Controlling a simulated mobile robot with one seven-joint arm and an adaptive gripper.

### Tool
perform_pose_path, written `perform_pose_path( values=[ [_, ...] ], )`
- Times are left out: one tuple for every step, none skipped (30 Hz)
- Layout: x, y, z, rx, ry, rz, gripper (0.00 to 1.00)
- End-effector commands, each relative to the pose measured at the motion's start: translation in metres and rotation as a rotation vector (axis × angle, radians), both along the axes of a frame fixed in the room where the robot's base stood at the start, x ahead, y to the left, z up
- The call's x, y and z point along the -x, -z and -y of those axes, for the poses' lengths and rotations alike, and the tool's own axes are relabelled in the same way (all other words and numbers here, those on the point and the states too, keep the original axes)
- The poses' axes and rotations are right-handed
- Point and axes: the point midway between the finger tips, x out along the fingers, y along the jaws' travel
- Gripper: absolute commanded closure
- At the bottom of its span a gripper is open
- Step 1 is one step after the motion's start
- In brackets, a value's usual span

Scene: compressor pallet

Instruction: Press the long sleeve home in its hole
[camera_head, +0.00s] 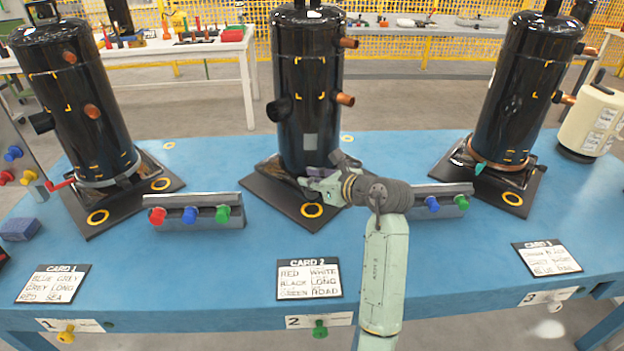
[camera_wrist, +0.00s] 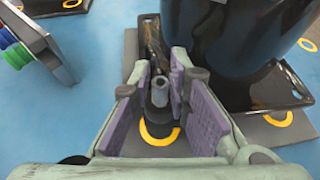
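In the wrist view a grey sleeve (camera_wrist: 160,93) with an open round top stands at the black foot of the middle compressor (camera_head: 307,95). It is just beyond a yellow ring (camera_wrist: 160,135) on the dark base plate. How deep it sits in its hole is hidden. My gripper (camera_wrist: 163,75) has its two purple-padded fingers apart, one on each side of the sleeve, with gaps visible. In the head view my gripper (camera_head: 318,180) is low at the front of the middle compressor, and the sleeve cannot be made out there.
Racks with coloured knobs stand left (camera_head: 195,213) and right (camera_head: 440,203) of the middle base plate. Other black compressors stand at left (camera_head: 75,105) and right (camera_head: 520,95). Card 2 (camera_head: 309,279) lies in front on the blue table (camera_head: 230,280), which has clear room.

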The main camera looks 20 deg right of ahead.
Motion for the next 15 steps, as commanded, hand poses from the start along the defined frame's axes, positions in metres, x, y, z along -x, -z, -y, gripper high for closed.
perform_pose_path(
  values=[
    [0.0001, 0.0019, 0.0009, -0.001, 0.002, -0.004, 0.76],
    [0.0001, 0.0020, 0.0010, -0.001, 0.002, -0.004, 0.74],
    [0.0001, 0.0020, 0.0010, -0.001, 0.002, -0.004, 0.71],
    [0.0001, 0.0020, 0.0011, -0.001, 0.003, -0.004, 0.69],
    [0.0001, 0.0020, 0.0012, -0.001, 0.003, -0.004, 0.67],
    [0.0001, 0.0021, 0.0012, -0.001, 0.003, -0.004, 0.67],
    [0.0002, 0.0020, 0.0013, -0.001, 0.003, -0.004, 0.67],
    [0.0001, 0.0019, 0.0013, -0.001, 0.003, -0.004, 0.67],
    [0.0002, 0.0018, 0.0013, -0.001, 0.003, -0.004, 0.67],
    [0.0002, 0.0017, 0.0012, -0.001, 0.003, -0.004, 0.67],
    [0.0001, 0.0016, 0.0011, 0.000, 0.003, -0.003, 0.67],
    [0.0001, 0.0015, 0.0010, 0.000, 0.003, -0.002, 0.67],
    [0.0001, 0.0015, 0.0010, -0.001, 0.002, -0.002, 0.67],
    [0.0004, 0.0013, 0.0011, 0.000, 0.003, -0.002, 0.67],
    [0.0013, 0.0007, 0.0016, 0.000, 0.003, -0.002, 0.67]
  ],
)
